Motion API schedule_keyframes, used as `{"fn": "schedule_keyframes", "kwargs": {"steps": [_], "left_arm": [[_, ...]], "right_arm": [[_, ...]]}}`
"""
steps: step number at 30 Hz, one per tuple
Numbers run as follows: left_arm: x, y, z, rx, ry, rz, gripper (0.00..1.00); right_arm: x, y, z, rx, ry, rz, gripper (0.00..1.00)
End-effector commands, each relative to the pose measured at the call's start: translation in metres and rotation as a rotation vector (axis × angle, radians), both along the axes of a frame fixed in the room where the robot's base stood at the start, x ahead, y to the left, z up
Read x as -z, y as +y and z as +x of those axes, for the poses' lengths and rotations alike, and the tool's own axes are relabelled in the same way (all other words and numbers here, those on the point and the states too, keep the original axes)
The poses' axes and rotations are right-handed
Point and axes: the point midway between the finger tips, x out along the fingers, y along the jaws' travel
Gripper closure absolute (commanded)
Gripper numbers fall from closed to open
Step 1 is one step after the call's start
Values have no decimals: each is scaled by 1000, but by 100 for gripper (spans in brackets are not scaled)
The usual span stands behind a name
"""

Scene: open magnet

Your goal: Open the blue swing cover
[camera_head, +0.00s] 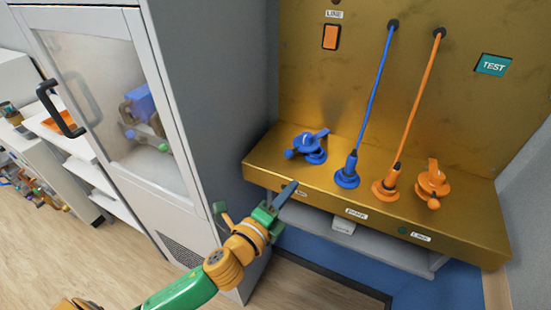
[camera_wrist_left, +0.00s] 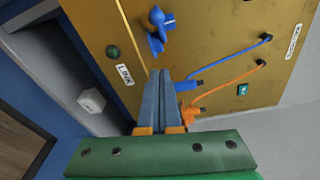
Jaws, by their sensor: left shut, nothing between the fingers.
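The blue swing cover (camera_head: 311,145) sits at the left of the gold shelf, with a round knob at its left and a flat tab rising to the right. It also shows near the top of the left wrist view (camera_wrist_left: 156,30). I cannot tell how far it stands open. My left gripper (camera_head: 292,186) is shut and empty at the shelf's front edge, below and left of the cover and apart from it. Its closed fingers show in the left wrist view (camera_wrist_left: 161,76), pointing toward the panel. My right gripper is not in view.
A blue plug (camera_head: 347,177) and an orange plug (camera_head: 386,187) with cables stand right of the cover. An orange cover (camera_head: 433,181) stands farther right. A grey cabinet (camera_head: 205,120) with a glass door is close at the left. A small white box (camera_head: 343,227) hangs below the shelf.

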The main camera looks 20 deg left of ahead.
Motion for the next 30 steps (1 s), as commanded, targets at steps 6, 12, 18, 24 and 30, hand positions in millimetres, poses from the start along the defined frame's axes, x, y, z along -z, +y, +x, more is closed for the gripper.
{"fn": "schedule_keyframes", "kwargs": {"steps": [6, 12, 18, 24, 30], "left_arm": [[0, -6, 36, -1, -2, 5, 100], [4, -13, 79, -1, -1, 3, 100], [-1, 4, 93, -2, 3, 4, 100], [-1, 22, 90, 0, 3, 2, 100], [-1, 24, 89, 0, 2, 0, 100]], "right_arm": [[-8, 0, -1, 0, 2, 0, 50], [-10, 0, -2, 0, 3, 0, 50], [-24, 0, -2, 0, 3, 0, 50], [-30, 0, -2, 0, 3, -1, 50], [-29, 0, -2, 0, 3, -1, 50]]}}
